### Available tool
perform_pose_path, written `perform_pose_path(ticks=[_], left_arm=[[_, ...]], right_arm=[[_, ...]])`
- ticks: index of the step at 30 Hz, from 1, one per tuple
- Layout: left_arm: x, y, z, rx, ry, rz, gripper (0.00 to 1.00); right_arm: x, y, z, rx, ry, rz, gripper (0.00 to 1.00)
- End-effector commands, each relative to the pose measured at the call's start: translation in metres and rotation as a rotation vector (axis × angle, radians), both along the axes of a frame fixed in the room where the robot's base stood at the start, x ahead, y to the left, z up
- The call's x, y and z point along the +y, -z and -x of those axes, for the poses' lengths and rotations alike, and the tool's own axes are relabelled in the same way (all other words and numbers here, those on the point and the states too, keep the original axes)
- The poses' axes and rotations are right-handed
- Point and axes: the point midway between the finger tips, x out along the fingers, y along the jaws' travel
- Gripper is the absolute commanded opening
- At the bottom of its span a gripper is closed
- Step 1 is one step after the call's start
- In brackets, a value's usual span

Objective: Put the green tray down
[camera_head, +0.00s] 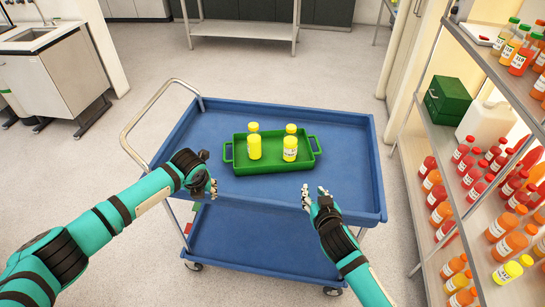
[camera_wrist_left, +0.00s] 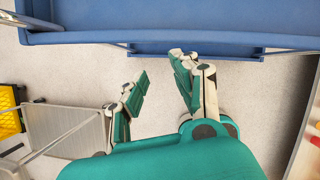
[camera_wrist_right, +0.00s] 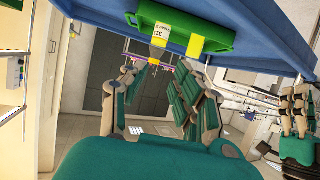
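The green tray (camera_head: 270,168) rests on the top shelf of the blue cart (camera_head: 340,180). Two yellow juice bottles stand upright in it, a left one (camera_head: 254,142) and a right one (camera_head: 290,144). My left gripper (camera_head: 212,188) is near the cart's front left, in front of the tray and apart from it. In the left wrist view its fingers (camera_wrist_left: 160,75) are spread and empty. My right gripper (camera_head: 314,193) is over the cart's front edge, apart from the tray. In the right wrist view its fingers (camera_wrist_right: 163,75) are spread with nothing held, and the tray (camera_wrist_right: 215,32) shows beyond.
A shelf rack (camera_head: 450,200) with several red, orange and yellow bottles stands at the right. It also holds a dark green box (camera_head: 446,100) and a white jug (camera_head: 485,122). The cart's metal handle (camera_head: 150,110) is at its left. The cart top around the tray is clear.

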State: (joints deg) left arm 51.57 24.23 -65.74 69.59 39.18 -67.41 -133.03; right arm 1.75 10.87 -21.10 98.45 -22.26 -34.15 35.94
Motion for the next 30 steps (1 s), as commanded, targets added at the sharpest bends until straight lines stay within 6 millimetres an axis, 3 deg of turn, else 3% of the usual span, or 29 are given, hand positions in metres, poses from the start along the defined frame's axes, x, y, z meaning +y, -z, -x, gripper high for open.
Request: perform_pose_path(ticks=[3, 9, 25, 28, 30], left_arm=[[0.000, 0.000, 0.000, 0.000, 0.000, 0.000, 0.29], [0.000, 0.000, 0.000, 0.000, 0.000, 0.000, 0.29], [0.000, 0.000, 0.000, 0.000, -0.001, 0.000, 0.29], [0.000, 0.011, 0.003, 0.003, -0.039, 0.024, 0.29], [-0.001, 0.031, 0.007, 0.003, -0.117, 0.070, 0.29]], right_arm=[[-0.001, -0.009, 0.021, 0.000, 0.000, -0.001, 0.29], [-0.003, -0.018, 0.040, -0.001, 0.000, 0.001, 0.29], [-0.003, -0.019, 0.042, 0.000, 0.001, 0.001, 0.29], [-0.004, -0.005, 0.044, 0.020, -0.001, 0.007, 0.29], [-0.006, 0.021, 0.048, 0.059, -0.005, 0.020, 0.29]])
